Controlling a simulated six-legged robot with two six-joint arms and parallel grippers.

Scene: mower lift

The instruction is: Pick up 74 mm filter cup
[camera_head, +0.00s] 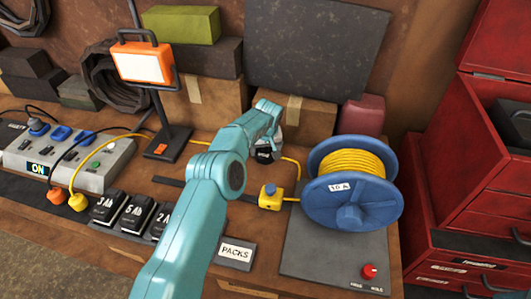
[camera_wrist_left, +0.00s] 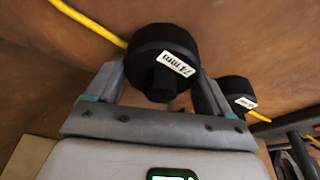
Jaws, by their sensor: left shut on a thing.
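The black 74 mm filter cup (camera_wrist_left: 160,52) fills the middle of the left wrist view, its white "74 mm" label facing the camera. My left gripper (camera_wrist_left: 158,82) is shut on it, one grey finger on each side. In the head view my left arm reaches to the back of the bench, and the gripper (camera_head: 266,143) is mostly hidden behind its own arm. A dark cup with a white label (camera_head: 265,155) shows just below it; I cannot tell which cup this is. My right gripper is in neither view.
A second, smaller-looking black cup (camera_wrist_left: 236,92) stands close to the right finger. A yellow cord (camera_wrist_left: 95,22) runs behind the held cup. The blue cable reel (camera_head: 352,183) and yellow inline box (camera_head: 271,197) stand right of my arm; battery packs (camera_head: 135,213) lie left.

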